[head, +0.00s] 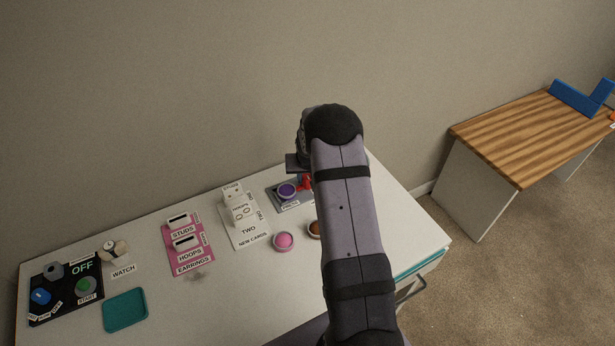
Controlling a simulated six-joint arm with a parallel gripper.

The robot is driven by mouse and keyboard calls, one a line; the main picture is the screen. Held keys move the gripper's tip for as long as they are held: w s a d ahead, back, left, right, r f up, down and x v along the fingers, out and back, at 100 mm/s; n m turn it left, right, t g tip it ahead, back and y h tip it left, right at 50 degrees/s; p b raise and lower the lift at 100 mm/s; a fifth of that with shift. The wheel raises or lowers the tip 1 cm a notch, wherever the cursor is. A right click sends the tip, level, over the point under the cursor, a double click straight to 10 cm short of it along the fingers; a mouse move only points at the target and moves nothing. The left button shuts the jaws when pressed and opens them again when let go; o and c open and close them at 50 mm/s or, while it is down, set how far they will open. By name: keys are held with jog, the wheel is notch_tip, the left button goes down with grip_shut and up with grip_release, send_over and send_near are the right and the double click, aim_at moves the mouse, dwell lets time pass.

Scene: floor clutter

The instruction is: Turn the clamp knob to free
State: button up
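I cannot read a label that says clamp or free, so I cannot tell for sure which part is the clamp knob. A small red part (306,182) shows on a grey plate (296,206) with a round purple piece (287,190), partly hidden by my arm. A black panel (66,302) at the far left carries a blue knob (40,297), a grey knob (54,271) and a green START button (86,286), with the word OFF. My gripper (298,163) is over the back of the table near the red part. My arm hides most of it, and its fingers cannot be made out.
The white table (225,295) also holds a teal tray (125,310), a watch (113,250), a pink earrings board (188,250), a white card stand (243,226), a pink ball (283,241) and a brown round piece (314,229). The wall stands close behind. A wooden table (530,125) is at right.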

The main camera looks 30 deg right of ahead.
jog(key=shift+n, duration=0.4)
jog(key=shift+f+n+y+b, duration=0.15)
jog(key=shift+n+y+b, duration=0.35)
jog(key=shift+n+b, duration=0.35)
jog(key=n+b, duration=0.1)
jog(key=b, duration=0.2)
jog(key=n+y+b, duration=0.1)
jog(key=n+b, duration=0.1)
jog(key=b, duration=0.2)
jog(key=shift+d+f, duration=0.15)
jog(key=shift+f, duration=0.15)
jog(key=shift+r+n+y+b, duration=0.15)
jog(key=shift+n+y+b, duration=0.35)
jog(key=shift+n+b, duration=0.55)
jog(key=shift+r+n+y+b, duration=0.25)
jog(key=shift+n+y+b, duration=0.15)
jog(key=shift+n+b, duration=0.7)
jog(key=o, duration=1.1)
jog(key=shift+c, duration=0.2)
jog(key=shift+r, duration=0.2)
